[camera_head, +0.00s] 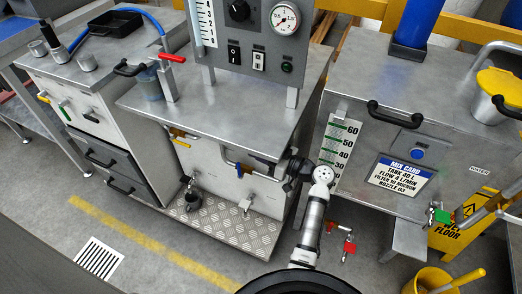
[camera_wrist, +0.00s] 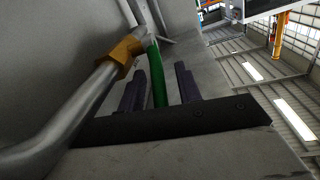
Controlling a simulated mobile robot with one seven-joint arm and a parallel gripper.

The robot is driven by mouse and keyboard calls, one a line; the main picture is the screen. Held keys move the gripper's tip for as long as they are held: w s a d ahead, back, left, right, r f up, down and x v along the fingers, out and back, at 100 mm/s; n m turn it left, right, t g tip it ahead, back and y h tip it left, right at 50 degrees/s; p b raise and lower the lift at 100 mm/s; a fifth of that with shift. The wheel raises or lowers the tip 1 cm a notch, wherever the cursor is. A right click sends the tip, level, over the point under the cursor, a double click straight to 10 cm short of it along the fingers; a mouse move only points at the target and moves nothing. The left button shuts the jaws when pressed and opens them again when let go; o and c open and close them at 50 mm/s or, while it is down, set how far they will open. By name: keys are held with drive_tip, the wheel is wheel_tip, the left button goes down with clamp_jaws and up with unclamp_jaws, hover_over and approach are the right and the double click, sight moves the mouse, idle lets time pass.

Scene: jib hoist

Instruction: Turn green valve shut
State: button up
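In the wrist view a green lever handle (camera_wrist: 157,76) runs between the two dark fingers of my gripper (camera_wrist: 162,88). Beside it is a brass valve body (camera_wrist: 127,49) on a grey pipe (camera_wrist: 75,110). The fingers are apart, with a visible gap on the right of the handle; whether the left finger touches it I cannot tell. In the head view my gripper (camera_head: 268,166) is at the front of the middle steel cabinet, and the handle between its fingers is not discernible. Another green handle (camera_head: 443,216) shows on the right tank's outlet.
A blue handle (camera_head: 239,170) is on piping left of my gripper. A red handle (camera_head: 350,247) is low to the right. The right tank (camera_head: 372,150) stands close beside my arm. A yellow bucket (camera_head: 432,281) and a yellow floor sign (camera_head: 458,232) stand at lower right.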

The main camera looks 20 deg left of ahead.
clamp_jaws()
drive_tip(key=shift+a+r+h+p, duration=0.25)
drive_tip(key=shift+r+h+p, duration=0.1)
drive_tip(key=shift+h, duration=0.45)
drive_tip(key=shift+a+g+h, duration=0.2)
drive_tip(key=shift+g+h, duration=0.1)
drive_tip(key=shift+h, duration=0.4)
drive_tip(key=shift+o, duration=0.6)
unclamp_jaws()
drive_tip(key=b+v, duration=0.2)
drive_tip(key=v, duration=1.2)
drive_tip(key=shift+c, duration=0.2)
